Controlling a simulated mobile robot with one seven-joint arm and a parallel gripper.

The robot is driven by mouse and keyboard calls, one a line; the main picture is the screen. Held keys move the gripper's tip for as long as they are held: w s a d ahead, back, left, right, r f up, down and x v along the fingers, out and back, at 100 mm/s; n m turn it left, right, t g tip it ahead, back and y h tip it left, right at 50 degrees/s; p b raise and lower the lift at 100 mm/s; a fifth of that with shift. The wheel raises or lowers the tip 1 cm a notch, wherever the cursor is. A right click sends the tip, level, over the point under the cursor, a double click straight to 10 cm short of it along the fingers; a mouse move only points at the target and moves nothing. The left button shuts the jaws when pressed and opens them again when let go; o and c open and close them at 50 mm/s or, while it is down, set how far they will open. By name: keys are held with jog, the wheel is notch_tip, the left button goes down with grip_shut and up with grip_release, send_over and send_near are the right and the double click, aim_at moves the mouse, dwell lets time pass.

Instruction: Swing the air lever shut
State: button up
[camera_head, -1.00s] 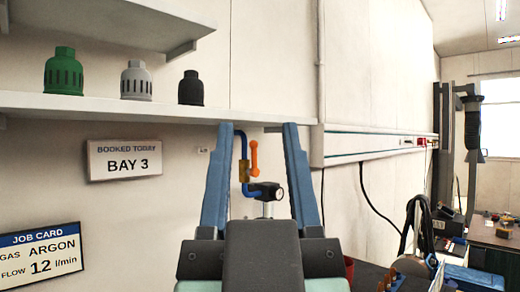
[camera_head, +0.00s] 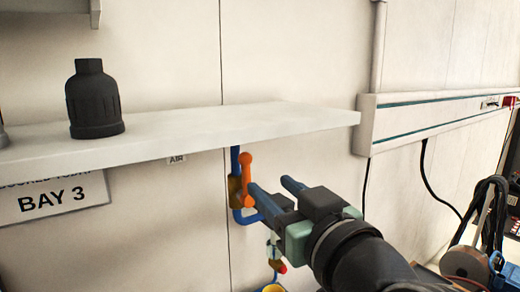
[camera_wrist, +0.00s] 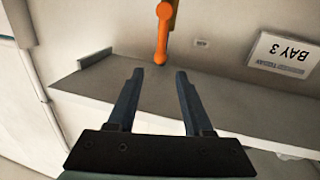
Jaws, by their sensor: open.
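The orange air lever (camera_head: 246,180) stands nearly upright, its knob end up, alongside a blue pipe (camera_head: 235,160) and a brass valve body (camera_head: 234,190) on the wall under the shelf. My gripper (camera_head: 270,184) is open and empty, just right of the lever, its near finger close to the lever's lower part. Contact cannot be told in the head view. In the wrist view, which is upside down, the lever (camera_wrist: 162,35) lies ahead of my gripper (camera_wrist: 159,73), in line with the gap between the fingers, its knob end near the tips.
A pale shelf (camera_head: 190,133) runs above the valve and carries a black cap (camera_head: 92,100). A BAY 3 sign (camera_head: 50,200) hangs at left. A wall trunking (camera_head: 430,118) is at right, with cables below it.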

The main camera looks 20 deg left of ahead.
aim_at(247, 166)
jog(key=p+x, duration=0.4)
jog(key=x, duration=0.6)
jog(key=shift+w+a+r, duration=0.1)
jog(key=shift+a+r, duration=0.05)
jog(key=shift+a, duration=0.15)
jog(key=shift+w+a+f+p, duration=0.2)
jog(key=shift+w+a+p, duration=0.2)
jog(key=shift+w, duration=0.2)
jog(key=shift+c, duration=0.2)
grip_shut()
